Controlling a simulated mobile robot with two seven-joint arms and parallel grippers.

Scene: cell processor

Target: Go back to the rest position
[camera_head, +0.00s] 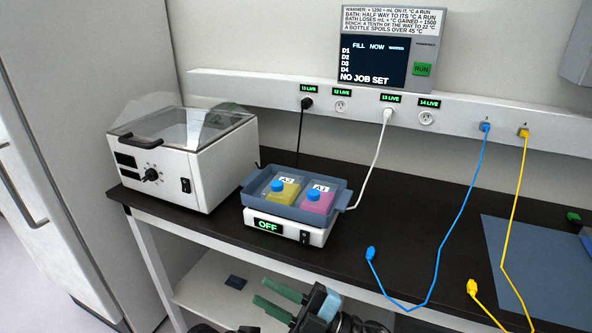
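My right gripper (269,294) is low at the bottom of the head view, in front of the bench's front edge. Its two green fingers point left and stand apart, with nothing visible between them. My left gripper cannot be made out; only dark parts show at the bottom edge.
The dark bench (415,185) carries a white lidded bath (185,160) and a warmer reading OFF (290,228). The warmer's blue tray (262,203) holds bottles A2 (283,192) and A1 (318,198). Blue (459,225) and yellow (512,225) cables cross the bench's right part.

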